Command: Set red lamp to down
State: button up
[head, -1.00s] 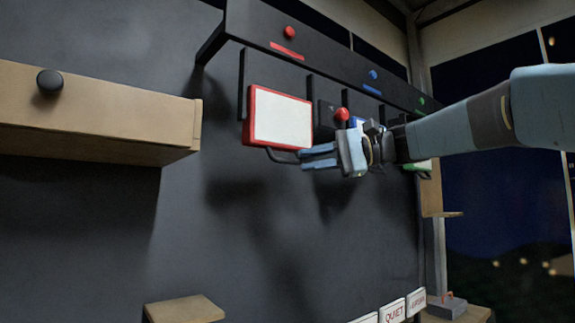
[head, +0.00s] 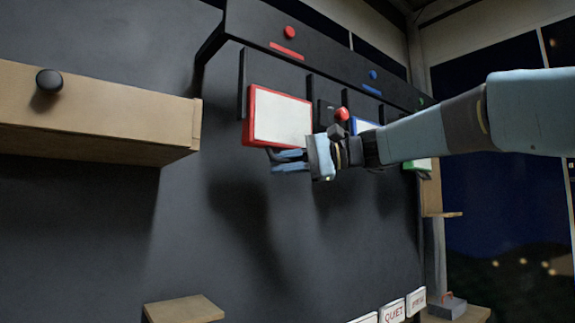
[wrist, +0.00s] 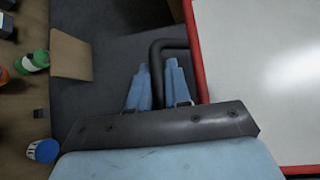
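My gripper (head: 275,161) is at this handle, fingers pointing left in the head view. In the wrist view the handle bar lies between the two fingertips (wrist: 158,68), which stand apart; contact is unclear. The handle is partly hidden in the head view.
A blue-framed lamp (head: 366,125) and a green one (head: 423,164) hang to the right, partly behind my arm. A red knob (head: 342,114) is close above my wrist. A wooden cabinet (head: 90,120) juts out at left.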

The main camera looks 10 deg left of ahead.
jog(key=shift+f, duration=0.1)
grip_shut()
